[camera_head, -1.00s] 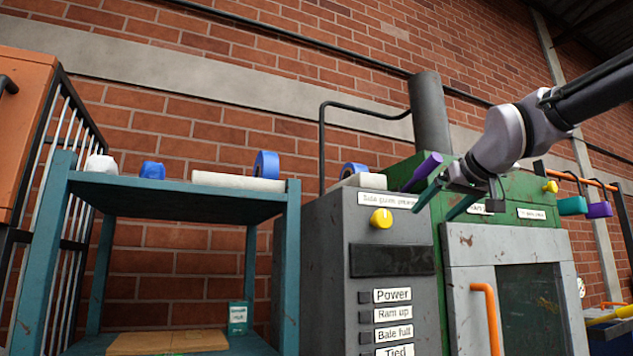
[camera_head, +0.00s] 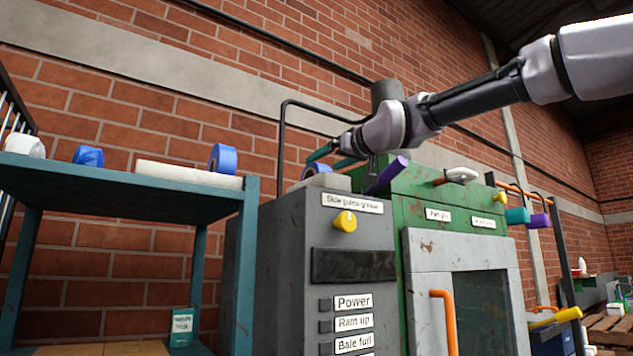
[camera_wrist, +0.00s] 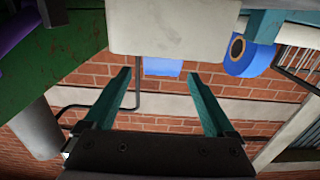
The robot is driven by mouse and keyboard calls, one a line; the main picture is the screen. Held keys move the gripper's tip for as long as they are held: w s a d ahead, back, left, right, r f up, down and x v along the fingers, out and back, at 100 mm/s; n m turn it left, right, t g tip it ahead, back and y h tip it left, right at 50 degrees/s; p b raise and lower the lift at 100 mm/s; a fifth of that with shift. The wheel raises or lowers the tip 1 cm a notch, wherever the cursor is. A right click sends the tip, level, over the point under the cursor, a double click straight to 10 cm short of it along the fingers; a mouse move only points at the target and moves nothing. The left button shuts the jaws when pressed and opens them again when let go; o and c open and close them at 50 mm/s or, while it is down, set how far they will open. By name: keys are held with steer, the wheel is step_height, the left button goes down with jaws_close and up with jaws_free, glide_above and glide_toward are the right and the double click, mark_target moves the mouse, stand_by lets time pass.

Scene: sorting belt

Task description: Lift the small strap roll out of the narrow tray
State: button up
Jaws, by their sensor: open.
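A small blue strap roll (camera_head: 318,169) stands upright in a pale narrow tray (camera_head: 327,182) on top of the grey cabinet. In the wrist view, which looks upside down, the tray (camera_wrist: 170,30) is at the top and a strip of the roll (camera_wrist: 162,67) shows past its edge; the rest is hidden. My gripper (camera_head: 321,161) is open with teal fingers at the roll's upper part. In the wrist view the gripper's fingertips (camera_wrist: 158,73) lie to either side of the blue strip with gaps. I cannot tell the depth between them.
Another blue roll (camera_head: 222,158) stands on a long pale tray (camera_head: 185,173) on the teal shelf (camera_head: 120,188), beside a blue lump (camera_head: 88,156) and a white one (camera_head: 24,145). A purple piece (camera_head: 388,175) sticks up by the green machine (camera_head: 412,208), close right of my gripper.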

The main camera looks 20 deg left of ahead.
steer(key=x, duration=0.2)
steer(key=shift+w+a, duration=0.1)
steer(key=shift+a, duration=0.25)
steer(key=shift+x, duration=1.2)
steer(key=shift+w+d+r, duration=0.1)
steer(key=shift+r, duration=0.05)
jaws_close()
steer(key=shift+r, duration=0.1)
